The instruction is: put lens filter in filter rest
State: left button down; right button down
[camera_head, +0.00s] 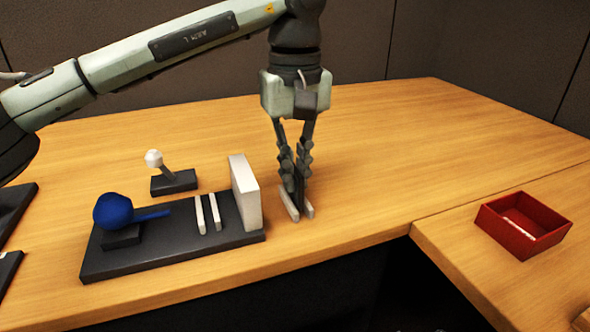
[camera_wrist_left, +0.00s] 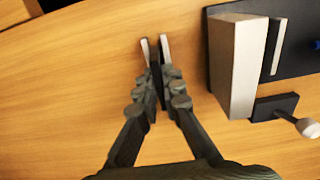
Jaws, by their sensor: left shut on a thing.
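My left gripper (camera_head: 296,179) is shut on a thin dark plate, which looks like the lens filter (camera_head: 300,196). It points straight down, low over the table. The filter stands on edge between two short pale bars (camera_head: 285,200) on the bare wood. In the left wrist view the gripper (camera_wrist_left: 159,88) holds the filter (camera_wrist_left: 155,67) with the bars (camera_wrist_left: 165,47) on either side. I cannot tell whether the filter touches them. Another pair of pale bars (camera_head: 201,214) stands on the black panel (camera_head: 170,250); either pair could be the filter rest. My right gripper is not in view.
A tall white block (camera_head: 245,195) stands at the panel's right end, left of the gripper. A white-knobbed lever (camera_head: 154,159) stands behind. A red box (camera_head: 522,249) sits right. The table right of the gripper is clear.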

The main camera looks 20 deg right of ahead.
pick_arm(q)
jog(key=shift+f+b, duration=0.4)
jog(key=shift+f, duration=0.25)
jog(key=c, duration=1.6)
grip_release()
